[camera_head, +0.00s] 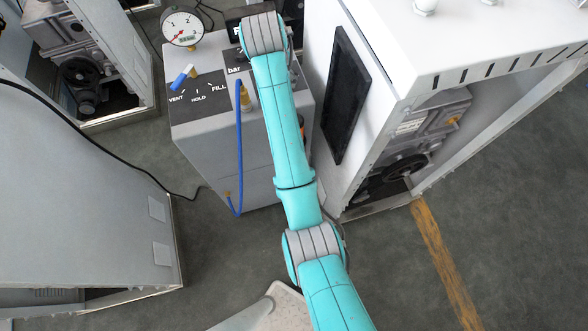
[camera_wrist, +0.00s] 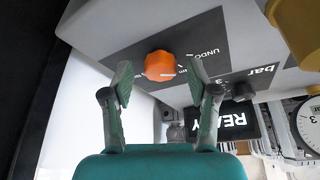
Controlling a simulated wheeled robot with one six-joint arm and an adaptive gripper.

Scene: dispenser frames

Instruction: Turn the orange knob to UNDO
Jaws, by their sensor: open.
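The orange knob (camera_wrist: 160,66) shows in the wrist view on a dark label plate (camera_wrist: 208,36) of a grey panel. The word UNDO is printed to the right of the knob, and a small light mark shows near the knob's lower right edge. My gripper (camera_wrist: 161,80) is open, with one finger to the left of the knob and one to the right in the picture. Gaps show on both sides; I cannot tell how far the fingertips are from the panel. In the head view my arm hides the knob and gripper.
The grey dispenser (camera_head: 222,155) carries a dial gauge (camera_head: 183,27), a blue lever (camera_head: 183,76) and a blue hose (camera_head: 239,150). A white cabinet (camera_head: 470,40) stands close on the right, and a grey cabinet (camera_head: 70,190) on the left. A READY display (camera_wrist: 236,122) is near the knob.

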